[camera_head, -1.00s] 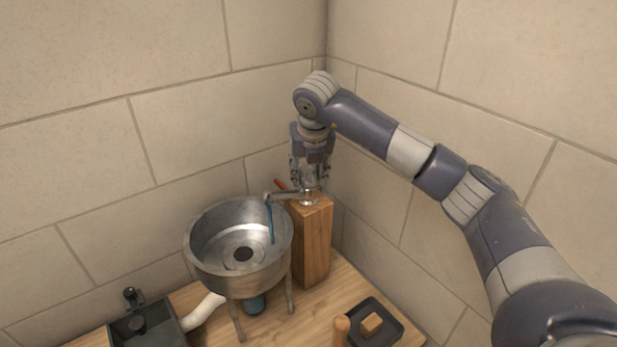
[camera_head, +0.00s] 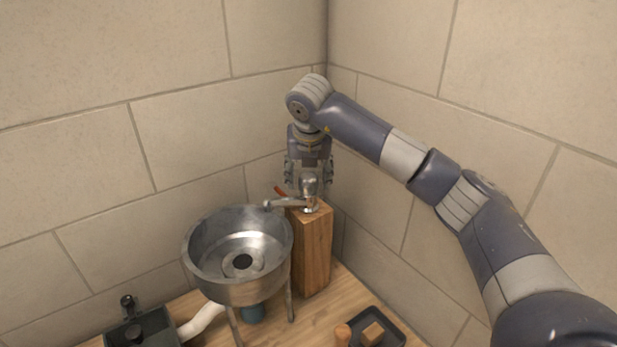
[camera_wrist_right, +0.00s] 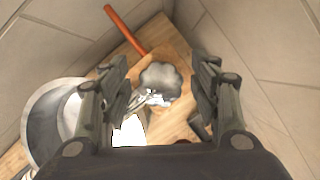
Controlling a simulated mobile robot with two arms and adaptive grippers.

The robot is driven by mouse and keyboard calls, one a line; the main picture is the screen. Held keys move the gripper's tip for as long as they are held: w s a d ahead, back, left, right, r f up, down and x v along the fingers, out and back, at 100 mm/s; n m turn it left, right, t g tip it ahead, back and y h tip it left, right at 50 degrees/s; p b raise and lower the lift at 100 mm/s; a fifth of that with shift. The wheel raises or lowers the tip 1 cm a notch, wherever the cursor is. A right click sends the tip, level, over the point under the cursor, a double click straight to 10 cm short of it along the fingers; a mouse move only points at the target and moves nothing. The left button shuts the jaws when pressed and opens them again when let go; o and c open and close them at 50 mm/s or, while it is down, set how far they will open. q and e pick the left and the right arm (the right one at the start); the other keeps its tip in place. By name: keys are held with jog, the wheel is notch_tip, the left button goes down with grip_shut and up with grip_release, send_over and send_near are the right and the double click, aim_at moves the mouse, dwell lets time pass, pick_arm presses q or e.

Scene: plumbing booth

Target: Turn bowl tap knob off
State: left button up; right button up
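The silver tap knob (camera_head: 309,186) sits on top of the tap, and its lobed top shows in the right wrist view (camera_wrist_right: 160,80). The tap's spout (camera_head: 283,204) reaches left over the metal bowl (camera_head: 245,293); no blue water stream shows under it. My right gripper (camera_head: 308,176) points down over the tap. Its fingers stand open on either side of the knob, with gaps on both sides in the right wrist view (camera_wrist_right: 164,72). My left gripper is out of view.
The tap stands on a wooden block (camera_head: 313,252) close to the corner walls. A red-orange bar (camera_wrist_right: 124,28) sticks out behind the tap. A dark tray (camera_head: 385,329) with a small block lies at front right, and a dark basin (camera_head: 155,325) at front left.

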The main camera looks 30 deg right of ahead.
jog(key=shift+f, duration=0.15)
jog(key=shift+s, duration=0.1)
jog(key=v, duration=1.2)
jog(key=shift+a, duration=0.1)
